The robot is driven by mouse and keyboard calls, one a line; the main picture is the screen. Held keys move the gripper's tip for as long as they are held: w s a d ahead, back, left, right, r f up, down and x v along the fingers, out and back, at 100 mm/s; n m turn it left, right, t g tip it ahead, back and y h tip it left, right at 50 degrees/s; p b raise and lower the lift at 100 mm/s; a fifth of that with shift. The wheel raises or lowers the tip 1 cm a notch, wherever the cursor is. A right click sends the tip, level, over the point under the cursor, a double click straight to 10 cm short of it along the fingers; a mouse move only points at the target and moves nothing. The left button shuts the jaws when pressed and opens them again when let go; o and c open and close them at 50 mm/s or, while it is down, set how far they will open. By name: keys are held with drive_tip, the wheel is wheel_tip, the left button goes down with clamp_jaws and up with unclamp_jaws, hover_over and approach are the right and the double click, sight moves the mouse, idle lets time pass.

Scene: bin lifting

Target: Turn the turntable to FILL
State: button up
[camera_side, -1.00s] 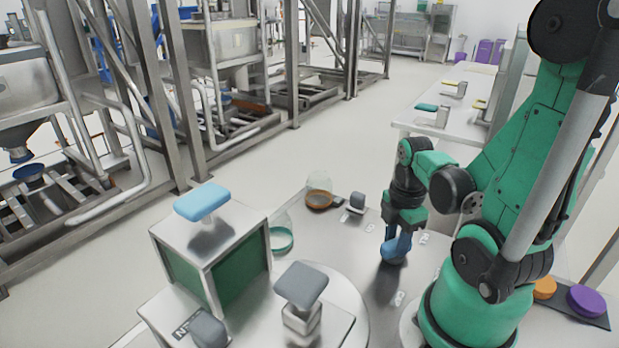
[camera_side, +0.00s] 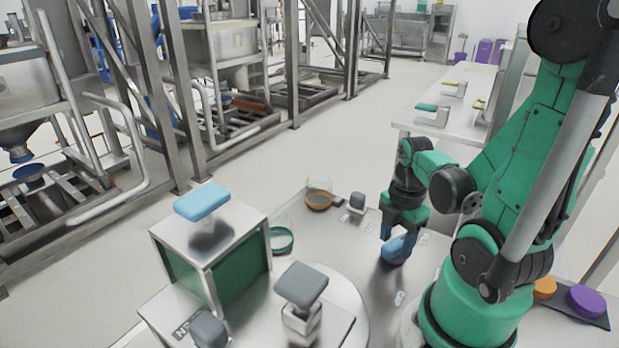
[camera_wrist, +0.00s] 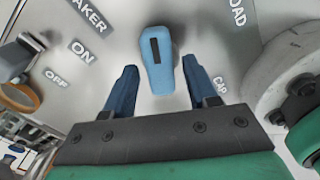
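A blue knob (camera_side: 397,248) with a black mark on top stands on the metal table below my gripper. It also shows in the wrist view (camera_wrist: 160,75). My gripper (camera_side: 401,232) has dark blue fingers. In the wrist view my gripper (camera_wrist: 158,78) is open, one finger on each side of the knob with a visible gap to each. Table labels read CAP (camera_wrist: 220,86) and part of a word ending in OAD (camera_wrist: 238,12); I see no FILL label. A round metal plate (camera_side: 350,295), perhaps the turntable, is at the lower middle of the side view.
A green-sided box (camera_side: 240,270) with a blue handle (camera_side: 202,202) is at left. Purple (camera_side: 588,300) and orange (camera_side: 544,287) discs lie at right.

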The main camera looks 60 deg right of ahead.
sight(396, 242)
drive_tip(key=shift+o, duration=0.2)
drive_tip(key=shift+r, duration=0.1)
drive_tip(key=shift+r, duration=2.7)
